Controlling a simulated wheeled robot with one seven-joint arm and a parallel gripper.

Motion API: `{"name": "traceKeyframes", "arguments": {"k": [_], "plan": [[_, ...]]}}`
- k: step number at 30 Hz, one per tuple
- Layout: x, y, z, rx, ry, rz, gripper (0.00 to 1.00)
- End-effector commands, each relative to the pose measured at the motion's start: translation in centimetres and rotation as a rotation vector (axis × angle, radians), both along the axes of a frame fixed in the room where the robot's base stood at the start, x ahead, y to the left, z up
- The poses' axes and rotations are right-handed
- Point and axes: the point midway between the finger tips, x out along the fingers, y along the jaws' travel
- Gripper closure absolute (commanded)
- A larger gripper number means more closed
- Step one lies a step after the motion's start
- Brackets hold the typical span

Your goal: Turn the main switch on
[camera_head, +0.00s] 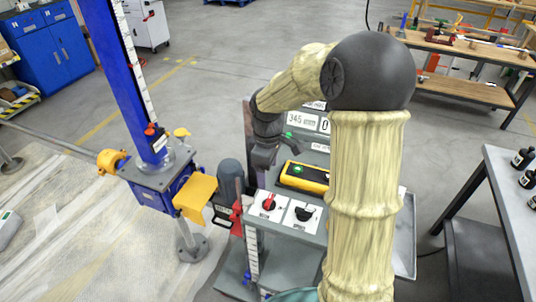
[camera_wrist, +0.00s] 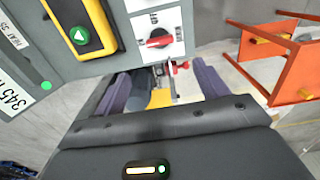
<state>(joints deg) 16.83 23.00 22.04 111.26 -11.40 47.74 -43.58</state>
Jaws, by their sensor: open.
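A red rotary switch (camera_head: 268,203) sits on a white plate on the grey control console (camera_head: 282,236). In the wrist view the red switch (camera_wrist: 158,40) is near the top centre, beyond my fingertips; I cannot read its setting. A black rotary knob (camera_head: 304,213) sits on a second white plate to its right. My gripper (camera_head: 263,163) is behind and above the red switch in the head view. In the wrist view my gripper (camera_wrist: 160,76) has its two fingers spread with nothing held between them. It appears apart from the switch.
A yellow pendant box (camera_head: 303,177) with a green button lies on the console beside the switches. A blue screw jack (camera_head: 160,180) with a yellow bracket stands left of the console. A table with black bottles (camera_head: 523,158) is at right. Open floor lies behind.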

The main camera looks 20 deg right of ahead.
Motion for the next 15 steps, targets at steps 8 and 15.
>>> {"name": "traceKeyframes", "arguments": {"k": [8, 15], "plan": [[0.1, 0.0, 4.8, -0.001, -0.004, 0.001, 0.27], [0.0, 0.0, 5.8, 0.001, 0.001, 0.001, 0.27]]}}
